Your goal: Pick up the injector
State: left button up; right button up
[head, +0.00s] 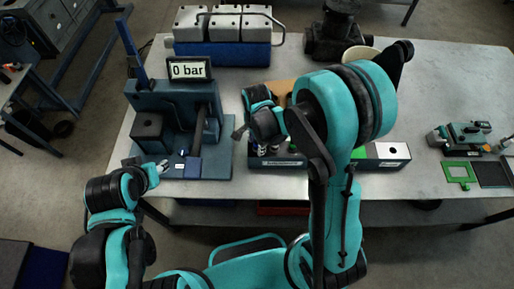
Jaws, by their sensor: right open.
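My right gripper (239,131) hangs over the table between the blue test stand and the dark tray, its grey fingers partly hidden by its own wrist. It is open, and I see nothing held in it. The dark tray (277,163) lies right of it, with small metal parts (262,151) near its left end. I cannot make out which of these, if any, is the injector; my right arm covers much of the tray. My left gripper (160,168) is low at the front left corner of the test stand; its jaws are too small to read.
The blue test stand (215,160) carries a display (189,69) reading 0 bar. A blue-based block with white covers (222,53) and a dark machine part (335,38) stand at the back.

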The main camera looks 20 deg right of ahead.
grip_shut()
notch_tip(320, 180, up, 18)
jog(key=p, duration=0.3)
dwell(0.5)
dwell(0.7)
